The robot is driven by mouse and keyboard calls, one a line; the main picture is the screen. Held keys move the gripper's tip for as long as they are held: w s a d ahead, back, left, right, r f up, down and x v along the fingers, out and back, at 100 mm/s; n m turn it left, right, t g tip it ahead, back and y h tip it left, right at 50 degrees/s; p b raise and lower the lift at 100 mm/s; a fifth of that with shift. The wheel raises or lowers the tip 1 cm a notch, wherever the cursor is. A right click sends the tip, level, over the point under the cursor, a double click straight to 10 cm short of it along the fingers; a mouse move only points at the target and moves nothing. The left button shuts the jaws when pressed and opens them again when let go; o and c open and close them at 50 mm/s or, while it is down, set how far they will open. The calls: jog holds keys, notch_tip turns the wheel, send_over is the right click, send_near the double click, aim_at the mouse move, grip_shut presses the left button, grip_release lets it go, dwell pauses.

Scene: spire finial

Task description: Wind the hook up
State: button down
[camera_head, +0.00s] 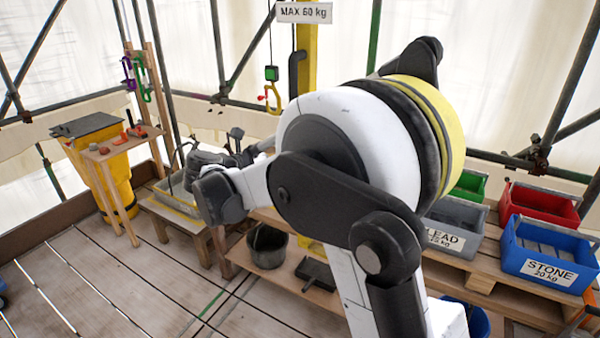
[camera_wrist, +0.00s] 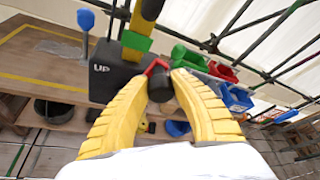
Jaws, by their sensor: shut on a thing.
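The hook (camera_head: 270,97) hangs in the head view below a green block (camera_head: 271,73) on a line, with a red latch at its side. In the wrist view my gripper (camera_wrist: 161,80) has its two yellow fingers closed around a dark knob (camera_wrist: 160,88). The knob is on a red crank arm (camera_wrist: 156,66) in front of a dark winch box (camera_wrist: 113,80) marked "UP". The hook does not show in the wrist view. My arm hides the gripper and the winch in the head view.
A "MAX 60 kg" sign (camera_head: 304,12) hangs above. A grey LEAD bin (camera_head: 452,222), a blue STONE bin (camera_head: 548,252), a red bin (camera_head: 540,203) and a green bin (camera_head: 468,185) stand at right. A black bucket (camera_head: 267,246) stands low.

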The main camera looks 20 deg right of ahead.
jog(key=w+a+f+n+g+h+b, duration=0.1)
jog(key=w+a+f+n+h+b, duration=0.2)
jog(key=w+a+n, duration=0.4)
jog(key=shift+w, duration=1.45)
jog(key=shift+a, duration=0.1)
jog(key=c, duration=1.1)
grip_release()
jog(key=shift+r, duration=0.1)
jog(key=v, duration=1.2)
jog(key=shift+w+f, duration=0.25)
